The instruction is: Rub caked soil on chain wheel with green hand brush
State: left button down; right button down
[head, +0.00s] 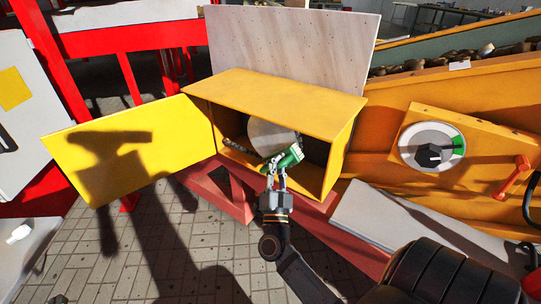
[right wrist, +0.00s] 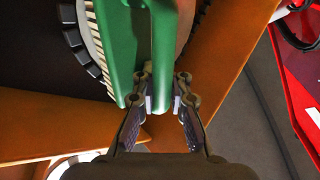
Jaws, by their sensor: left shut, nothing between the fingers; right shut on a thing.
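The chain wheel is a pale grey disc (head: 268,134) inside the open yellow housing. In the right wrist view its toothed rim (right wrist: 92,45) shows on the left, close behind the brush. The green hand brush (head: 285,160) is held tilted at the housing opening, in front of the wheel's lower right part. My right gripper (head: 275,178) is shut on the brush, whose green body (right wrist: 122,50) fills the top middle of the right wrist view. Bristle contact and caked soil cannot be made out. My left gripper (head: 60,299) barely shows its shut fingertips at the bottom left edge.
The yellow housing (head: 275,93) has a flap (head: 125,145) open to the left. A dial (head: 432,147) and red lever (head: 513,178) are on the right. A conveyor with potatoes (head: 450,62) runs behind. Red frame bars (head: 140,37) stand at the left. Paved floor (head: 130,250) is clear.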

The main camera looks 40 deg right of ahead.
jog(key=shift+s, duration=0.3)
jog(key=shift+w+a+p, duration=0.15)
jog(key=shift+w+a, duration=0.1)
jog(key=shift+w, duration=0.75)
jog(key=shift+w+a+p, duration=0.15)
jog(key=shift+w+a, duration=0.1)
jog(key=shift+w, duration=0.7)
